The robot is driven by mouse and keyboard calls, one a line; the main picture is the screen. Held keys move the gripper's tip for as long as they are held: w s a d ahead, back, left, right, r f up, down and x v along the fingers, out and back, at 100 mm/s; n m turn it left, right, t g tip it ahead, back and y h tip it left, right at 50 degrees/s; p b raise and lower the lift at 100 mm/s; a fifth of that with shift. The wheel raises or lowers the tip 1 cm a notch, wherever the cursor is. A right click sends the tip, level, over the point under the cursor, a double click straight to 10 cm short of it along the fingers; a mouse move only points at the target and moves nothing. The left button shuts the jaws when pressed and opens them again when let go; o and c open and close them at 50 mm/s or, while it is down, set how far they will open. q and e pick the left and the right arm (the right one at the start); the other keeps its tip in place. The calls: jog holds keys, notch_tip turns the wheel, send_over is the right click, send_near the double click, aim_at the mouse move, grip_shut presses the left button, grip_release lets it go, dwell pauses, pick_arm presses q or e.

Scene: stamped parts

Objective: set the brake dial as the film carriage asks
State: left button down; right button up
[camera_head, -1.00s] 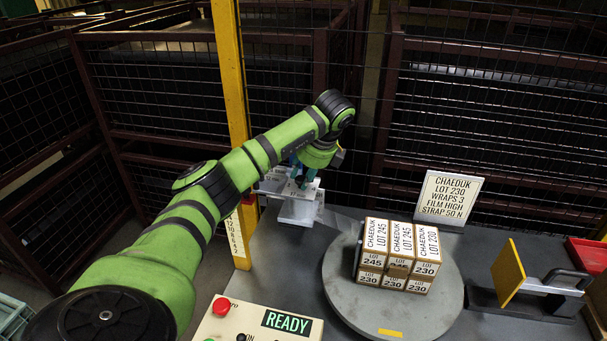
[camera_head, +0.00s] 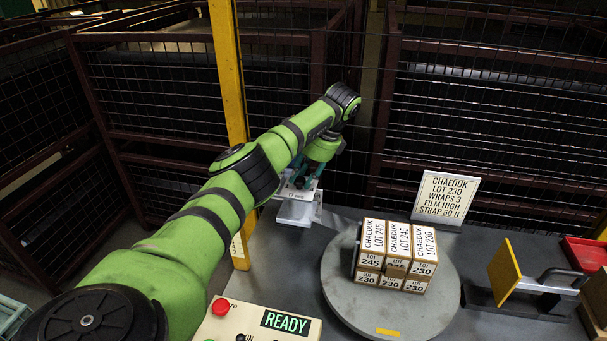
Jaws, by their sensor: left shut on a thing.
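The film carriage (camera_head: 296,213) is a pale grey block at the back edge of the table, beside the yellow post. My left gripper (camera_head: 302,182), with teal fingers, reaches down onto its top and is shut on a small dark part there, which looks like the brake dial. The fingers and my arm hide most of the dial, and its setting cannot be read. A white sign (camera_head: 445,197) reads CHAEDUK, LOT 230, WRAPS 3, FILM HIGH, STRAP 50 N. My right gripper is not in view.
Several cartons (camera_head: 397,256) marked LOT 245 and LOT 230 stand on a round grey turntable (camera_head: 349,302). A control panel (camera_head: 270,320) shows READY beside a red button. A yellow plate (camera_head: 504,272) stands at right, near a red tray (camera_head: 587,252). Mesh fencing closes the back.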

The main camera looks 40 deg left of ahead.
pick_arm(q)
jog(key=shift+a, duration=0.15)
jog(key=c, duration=0.9)
grip_release()
jog(key=shift+s, duration=0.1)
jog(key=shift+w+d+r, duration=0.2)
jog(key=shift+r, duration=0.2)
jog(key=v, duration=1.1)
jog(key=shift+a, duration=0.2)
jog(key=shift+s+r, duration=0.1)
jog(key=shift+r, duration=0.05)
